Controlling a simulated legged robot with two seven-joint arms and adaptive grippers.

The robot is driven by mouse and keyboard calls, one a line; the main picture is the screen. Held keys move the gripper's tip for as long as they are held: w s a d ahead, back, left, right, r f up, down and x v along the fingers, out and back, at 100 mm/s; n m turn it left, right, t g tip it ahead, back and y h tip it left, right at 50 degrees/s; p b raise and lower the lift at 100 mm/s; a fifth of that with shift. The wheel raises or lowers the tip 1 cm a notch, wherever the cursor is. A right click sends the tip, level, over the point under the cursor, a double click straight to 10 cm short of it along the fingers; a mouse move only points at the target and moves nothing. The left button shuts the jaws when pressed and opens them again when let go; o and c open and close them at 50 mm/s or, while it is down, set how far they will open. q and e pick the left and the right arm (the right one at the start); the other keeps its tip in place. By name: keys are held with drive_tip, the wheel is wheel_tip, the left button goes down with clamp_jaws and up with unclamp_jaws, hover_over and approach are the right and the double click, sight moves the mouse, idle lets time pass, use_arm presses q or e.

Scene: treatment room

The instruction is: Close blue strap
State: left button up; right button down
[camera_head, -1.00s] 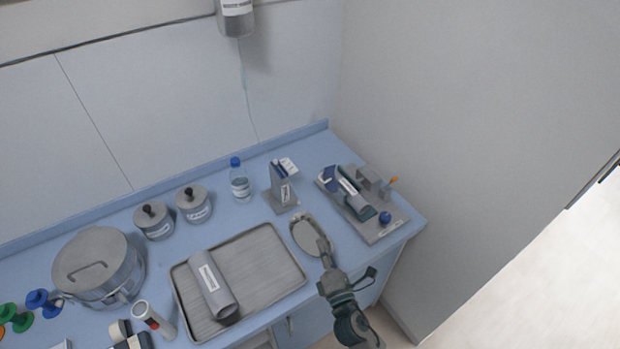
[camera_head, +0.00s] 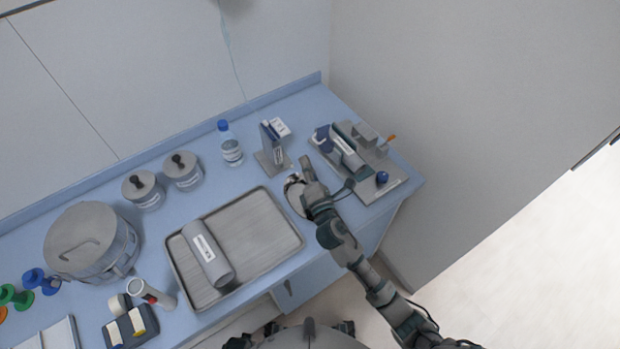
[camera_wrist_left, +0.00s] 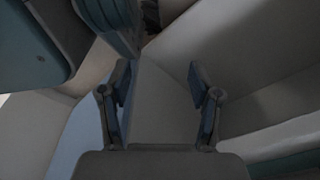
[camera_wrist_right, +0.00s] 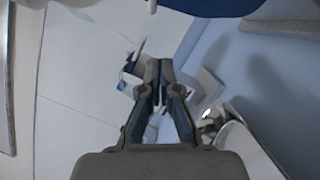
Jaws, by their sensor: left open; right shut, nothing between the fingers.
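A grey board fixture (camera_head: 369,189) stands at the right end of the blue counter. On it lies a blue strap (camera_head: 322,137) at the left end of a labelled dark cylinder (camera_head: 346,158). Whether the strap is open or closed is too small to tell. My right gripper (camera_head: 304,164) is shut and empty, just left of the fixture and over a round metal dish (camera_head: 294,193). Its shut fingers also show in the right wrist view (camera_wrist_right: 160,70). My left gripper (camera_wrist_left: 158,78) is open and empty, away from the fixture.
A blue knob (camera_head: 382,178) sits at the fixture's front. A grey holder (camera_head: 272,155) and a bottle (camera_head: 230,145) stand behind my right gripper. A metal tray (camera_head: 262,235) with a grey roll (camera_head: 207,255) lies to the left. The wall is close on the right.

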use_arm(q)
drive_tip(key=shift+s+f+p, duration=0.45)
drive_tip(key=shift+s+f, duration=0.1)
drive_tip(key=shift+s, duration=0.1)
use_arm(e)
drive_tip(key=shift+w+d+r, duration=0.4)
drive_tip(key=shift+w+r, duration=0.15)
drive_tip(key=shift+w, duration=0.15)
drive_tip(key=shift+w+d+r, duration=0.4)
drive_tip(key=shift+w+r, duration=0.1)
drive_tip(key=shift+w, duration=0.2)
use_arm(q)
drive_tip(key=shift+d, duration=0.1)
use_arm(e)
drive_tip(key=shift+d, duration=0.15)
drive_tip(key=shift+d+r, duration=0.1)
drive_tip(key=shift+d, duration=0.05)
